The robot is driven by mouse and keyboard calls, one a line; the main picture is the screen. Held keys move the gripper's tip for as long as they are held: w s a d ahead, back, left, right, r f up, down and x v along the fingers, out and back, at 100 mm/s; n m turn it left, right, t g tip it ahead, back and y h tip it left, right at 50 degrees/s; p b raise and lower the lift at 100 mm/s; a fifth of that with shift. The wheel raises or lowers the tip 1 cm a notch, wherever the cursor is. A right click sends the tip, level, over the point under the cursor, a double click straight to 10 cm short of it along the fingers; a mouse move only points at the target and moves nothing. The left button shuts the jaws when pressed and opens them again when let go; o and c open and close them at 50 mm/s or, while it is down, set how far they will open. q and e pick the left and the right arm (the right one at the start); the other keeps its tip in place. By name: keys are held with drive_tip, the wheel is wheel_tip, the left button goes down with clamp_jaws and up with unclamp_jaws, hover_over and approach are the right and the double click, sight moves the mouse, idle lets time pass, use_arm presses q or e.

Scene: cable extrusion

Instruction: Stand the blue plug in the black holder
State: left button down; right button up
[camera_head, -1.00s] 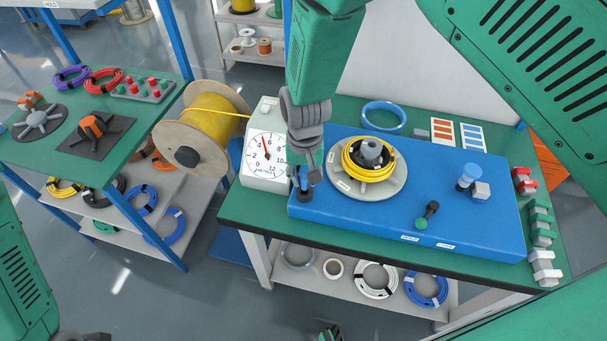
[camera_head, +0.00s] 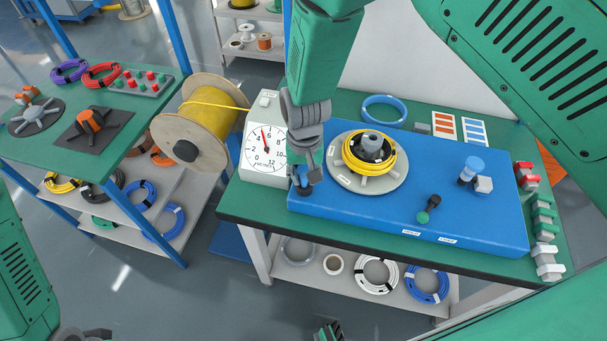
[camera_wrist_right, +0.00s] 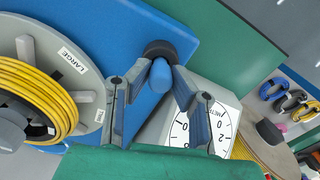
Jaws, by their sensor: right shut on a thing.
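The blue plug (camera_wrist_right: 162,76) is between the fingers of my right gripper (camera_wrist_right: 164,72) in the right wrist view. In the head view my right gripper (camera_head: 304,183) is low over the left end of the blue board, shut on the plug. The round black holder (camera_wrist_right: 159,48) shows just past the plug's end, and the plug overlaps it in the picture. In the head view the holder is mostly hidden by the fingers. I cannot tell how deep the plug sits in the holder.
A dial gauge (camera_head: 266,150) stands close left of my right gripper. A grey disc (camera_head: 393,183) with a yellow cable coil (camera_head: 348,157) is close right. A blue-topped post (camera_head: 472,167) and a black-and-green lever (camera_head: 428,209) stand farther right on the blue board (camera_head: 370,213).

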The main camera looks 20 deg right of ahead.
drive_tip(key=shift+f, duration=0.4)
idle(0.3)
drive_tip(key=o, duration=1)
drive_tip(key=shift+c, duration=0.2)
wheel_tip(320, 180, up, 8)
drive_tip(key=p, duration=0.6)
drive_tip(key=shift+r+p, duration=0.1)
drive_tip(key=shift+p, duration=0.2)
